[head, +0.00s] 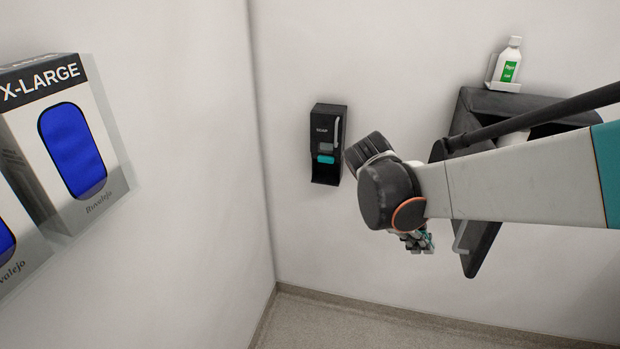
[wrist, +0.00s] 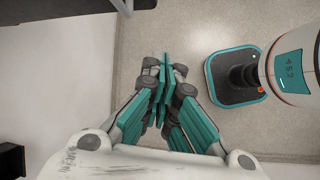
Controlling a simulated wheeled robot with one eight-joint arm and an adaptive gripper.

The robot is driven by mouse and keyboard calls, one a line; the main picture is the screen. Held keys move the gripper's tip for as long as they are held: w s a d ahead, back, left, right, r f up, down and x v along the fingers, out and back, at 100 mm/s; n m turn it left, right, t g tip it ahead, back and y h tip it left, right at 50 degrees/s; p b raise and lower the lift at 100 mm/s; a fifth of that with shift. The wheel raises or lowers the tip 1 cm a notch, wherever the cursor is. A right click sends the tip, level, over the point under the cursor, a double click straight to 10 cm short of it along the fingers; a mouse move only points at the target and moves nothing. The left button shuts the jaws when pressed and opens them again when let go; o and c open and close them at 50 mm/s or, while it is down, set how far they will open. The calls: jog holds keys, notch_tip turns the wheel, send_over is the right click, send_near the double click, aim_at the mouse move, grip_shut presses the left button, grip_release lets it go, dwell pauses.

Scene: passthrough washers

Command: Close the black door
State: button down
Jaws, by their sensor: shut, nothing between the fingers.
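A black wall-mounted box (head: 475,103) is at the right in the head view. A black panel that looks like its door (head: 484,246) hangs below it, tilted away from the wall, with a light handle (head: 461,238) on it. My arm crosses in front and hides much of the box and the panel's upper part. My gripper (head: 425,243) is just left of the panel, low and partly hidden behind my wrist; I cannot tell whether it touches. In the wrist view the teal fingers (wrist: 163,80) are together and empty, above bare floor.
A black soap dispenser (head: 328,145) is on the wall left of my wrist. A white bottle (head: 511,58) sits in a holder above the box. Glove boxes (head: 75,150) are on the left wall. A black object (wrist: 11,160) shows at the wrist view's left edge. The floor (head: 330,320) is clear.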

aim_at(473, 240)
jog(key=shift+w+d+f+n+g+h+p, duration=0.1)
jog(key=shift+d+f+n+g+h+p, duration=0.35)
jog(key=shift+d+f, duration=0.9)
jog(key=shift+w+d+f+n+g+h+p, duration=0.2)
jog(key=shift+d+f+n+h+p, duration=0.4)
jog(key=shift+d, duration=1.3)
jog(key=shift+w+d+f+n+g+h+p, duration=0.15)
jog(key=shift+d+f+n+g+p, duration=0.35)
jog(key=shift+d+f, duration=0.95)
jog(key=shift+s+d+r, duration=0.1)
jog(key=shift+d+r, duration=0.1)
jog(key=shift+d, duration=0.05)
